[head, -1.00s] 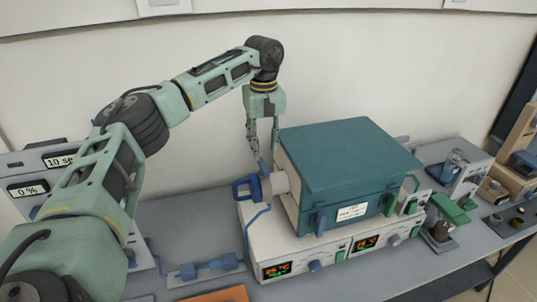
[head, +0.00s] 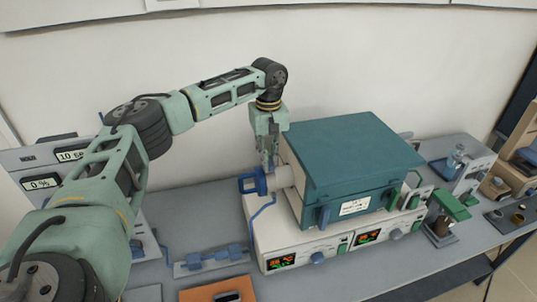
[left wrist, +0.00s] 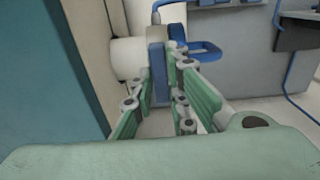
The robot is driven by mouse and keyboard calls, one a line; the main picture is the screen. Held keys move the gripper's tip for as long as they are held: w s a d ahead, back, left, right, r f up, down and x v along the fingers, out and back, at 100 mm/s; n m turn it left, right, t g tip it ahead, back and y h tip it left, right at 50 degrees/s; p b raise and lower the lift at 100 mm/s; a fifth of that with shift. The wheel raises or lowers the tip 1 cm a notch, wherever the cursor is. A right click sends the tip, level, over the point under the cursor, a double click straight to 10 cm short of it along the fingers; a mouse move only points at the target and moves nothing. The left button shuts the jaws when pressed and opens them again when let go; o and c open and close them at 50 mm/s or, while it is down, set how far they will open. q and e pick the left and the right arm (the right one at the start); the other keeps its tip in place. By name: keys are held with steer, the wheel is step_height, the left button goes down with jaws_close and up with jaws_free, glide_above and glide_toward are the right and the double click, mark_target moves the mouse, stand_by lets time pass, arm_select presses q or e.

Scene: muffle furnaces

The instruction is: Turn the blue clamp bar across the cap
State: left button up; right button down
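The cap (head: 281,176) is a pale round piece on the left side of the teal muffle furnace (head: 350,148). The blue clamp bar (left wrist: 157,70) stands upright at the cap's outer end in the left wrist view, with the pale cap (left wrist: 127,58) to its left. My left gripper (head: 267,164) points down at the bar from above. Its fingers (left wrist: 160,78) lie along both sides of the bar, close against it, and look shut on it. A blue loop handle (head: 247,183) sticks out to the left of the bar. The fingers partly hide the bar. My right gripper is not in view.
The furnace stands on a white control base (head: 300,245) with lit displays. A blue hose (head: 252,222) runs down to a blue fitting on a plate (head: 213,261).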

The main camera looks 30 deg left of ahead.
arm_select(q)
jaws_close()
steer(key=shift+n, duration=0.3)
steer(key=n+b, duration=0.1)
steer(key=n, duration=0.3)
steer(key=shift+r+n, duration=0.1)
steer(key=shift+n, duration=0.2)
steer(key=n, duration=0.3)
steer(key=shift+n, duration=0.3)
steer(key=n, duration=0.4)
steer(key=shift+n, duration=0.3)
steer(key=n, duration=0.4)
steer(key=shift+r, duration=0.1)
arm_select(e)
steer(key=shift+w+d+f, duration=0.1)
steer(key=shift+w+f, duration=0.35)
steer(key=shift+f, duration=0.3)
arm_select(q)
steer(key=shift+w+n, duration=0.1)
steer(key=shift+n, duration=0.3)
